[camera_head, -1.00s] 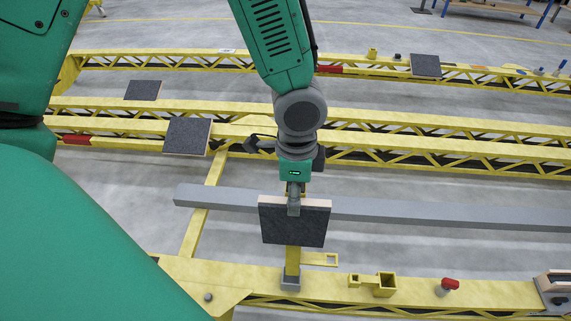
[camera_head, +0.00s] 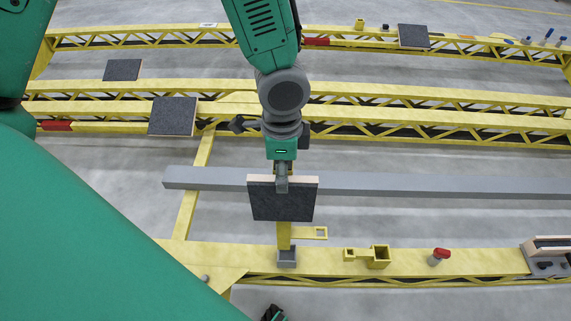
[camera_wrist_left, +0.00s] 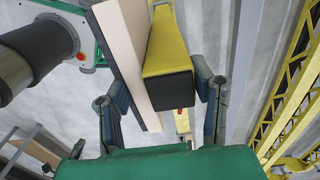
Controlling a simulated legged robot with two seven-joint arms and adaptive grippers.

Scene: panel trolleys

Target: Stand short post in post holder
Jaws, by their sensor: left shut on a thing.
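My left gripper (camera_head: 282,178) comes down from the top of the head view. It is shut on the short post (camera_head: 284,236), a yellow square bar with a dark panel (camera_head: 281,201) against its near face. In the left wrist view one finger lies outside the panel's pale edge (camera_wrist_left: 122,60) and the other beside the black-ended post (camera_wrist_left: 166,88). The post looks upright. Its lower end meets a grey block (camera_head: 287,257), seemingly the post holder, on the near yellow beam; I cannot tell how deep it sits. My right gripper is not clearly visible.
The near yellow beam (camera_head: 480,262) carries yellow square sockets (camera_head: 379,257) and a red-topped knob (camera_head: 440,256) to the right. A long grey bar (camera_head: 430,186) lies behind the post. Yellow trusses (camera_head: 400,126) with dark panels (camera_head: 173,116) stand farther back.

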